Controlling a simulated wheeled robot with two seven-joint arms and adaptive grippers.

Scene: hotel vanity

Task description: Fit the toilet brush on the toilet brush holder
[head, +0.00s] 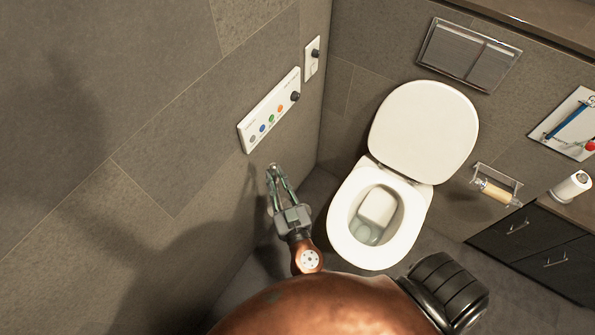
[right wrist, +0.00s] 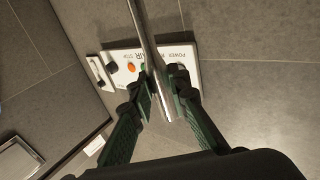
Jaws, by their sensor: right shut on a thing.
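My right gripper (head: 275,172) reaches toward the corner between the left wall and the toilet. In the right wrist view, its green fingers (right wrist: 160,92) are shut on a shiny metal rod, the toilet brush handle (right wrist: 143,25). The rod runs from the top edge down between the fingertips. The bristle end of the brush does not show in either view. In the head view the handle is too small to tell apart from the fingers. I cannot make out the toilet brush holder in either view. My left gripper is not in view.
The white toilet (head: 337,225) stands right of the gripper with its lid up. A white control panel (head: 262,118) is on the left wall close above the gripper. A paper roll holder (head: 495,190) and dark drawers (head: 540,245) are at the right.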

